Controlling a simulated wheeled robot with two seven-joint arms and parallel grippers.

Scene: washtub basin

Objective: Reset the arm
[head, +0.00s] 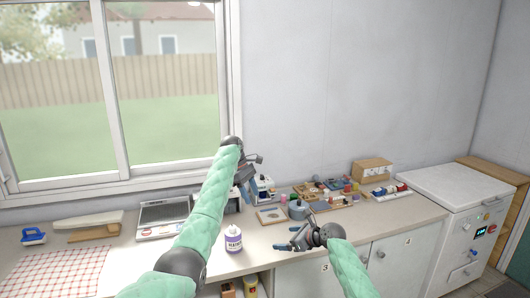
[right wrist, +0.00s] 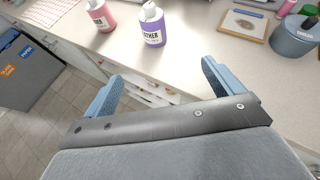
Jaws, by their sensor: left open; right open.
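My left arm reaches up across the middle of the head view, and its gripper (head: 246,175) is held above the back of the counter (head: 115,250), in front of the wall by the window. Its jaws are open but small in the picture and partly hidden by my wrist. My right gripper (head: 289,238) is open and empty near the counter's front edge. In the right wrist view its two blue fingers are wide apart (right wrist: 161,72) with nothing between them.
A pink bottle (right wrist: 100,16) stands beside the purple one. A blue-grey pot (head: 298,210) and a framed piece (head: 271,216) lie close behind my right gripper. A tray of small items (head: 328,194) and a white chest unit (head: 450,188) are to the right.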

